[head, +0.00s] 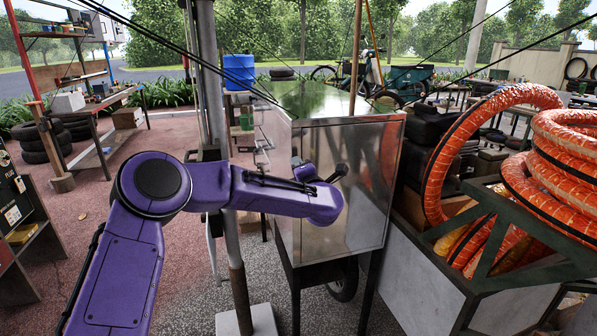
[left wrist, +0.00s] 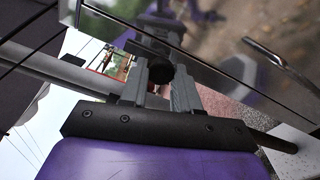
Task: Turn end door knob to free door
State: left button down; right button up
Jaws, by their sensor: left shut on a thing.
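The compressor cart's end door (head: 365,225) is a shiny, mirror-like metal panel in the middle of the head view. It looks closed. My left arm reaches across from the left to the door's left part, and its purple wrist covers what is behind it. In the left wrist view, the grey fingers of my left gripper (left wrist: 160,88) are shut on a small round black knob (left wrist: 183,77). The reflective panel lies just beyond them. The knob is not clear in the head view. My right gripper is not in view.
A metal post (head: 232,225) stands just left of the cart, behind my left arm. Orange coiled hoses (head: 545,150) fill a metal-framed bin to the right. A workbench (head: 95,105) stands at the far left.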

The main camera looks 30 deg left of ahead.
pick_arm(q)
jog(key=shift+f, duration=0.1)
jog(key=c, duration=0.8)
grip_release()
jog(key=shift+s+d, duration=0.1)
jog(key=b+v, duration=0.2)
jog(key=v, duration=0.8)
jog(key=shift+s+d, duration=0.1)
jog(key=shift+d, duration=0.05)
